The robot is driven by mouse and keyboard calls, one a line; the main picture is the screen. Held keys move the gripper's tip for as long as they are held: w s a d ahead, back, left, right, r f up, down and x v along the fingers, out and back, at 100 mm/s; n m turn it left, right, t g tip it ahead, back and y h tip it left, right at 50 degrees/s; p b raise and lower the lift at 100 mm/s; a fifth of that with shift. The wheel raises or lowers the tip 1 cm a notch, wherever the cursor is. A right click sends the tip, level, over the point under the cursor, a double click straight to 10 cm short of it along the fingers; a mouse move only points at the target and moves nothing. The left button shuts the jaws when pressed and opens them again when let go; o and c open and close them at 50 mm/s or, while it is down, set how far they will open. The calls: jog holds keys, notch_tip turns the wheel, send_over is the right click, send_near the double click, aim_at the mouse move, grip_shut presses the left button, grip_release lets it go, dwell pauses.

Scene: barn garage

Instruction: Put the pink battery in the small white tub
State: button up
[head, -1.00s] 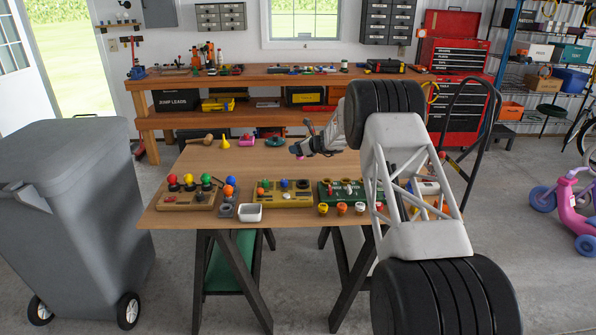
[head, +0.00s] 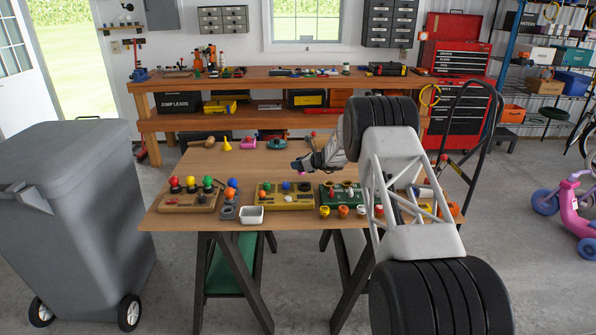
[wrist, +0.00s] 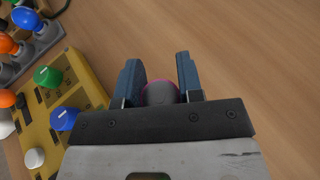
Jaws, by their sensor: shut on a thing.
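My gripper (head: 299,163) hangs over the middle of the table, behind the yellow board. In the wrist view its two blue fingers (wrist: 160,83) are closed on a dark pink-rimmed thing, the pink battery (wrist: 159,93), mostly hidden by the gripper's base. In the head view a bit of pink (head: 302,175) shows just under the fingers. The small white tub (head: 251,216) stands at the table's front edge, left of the gripper and in front of the yellow board. Its inside looks empty.
The yellow board (head: 284,201) with knobs also shows in the wrist view (wrist: 82,98). A green board (head: 340,192) stands to its right, a grey holder (head: 228,211) with coloured balls to its left. Another pink thing (head: 248,143) lies at the back.

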aim_at(298, 179)
jog(key=shift+f, duration=1.55)
jog(key=shift+f, duration=0.15)
jog(key=o, duration=1)
jog(key=shift+s+d+r, duration=0.1)
jog(key=shift+r, duration=0.1)
jog(key=shift+v, duration=5.9)
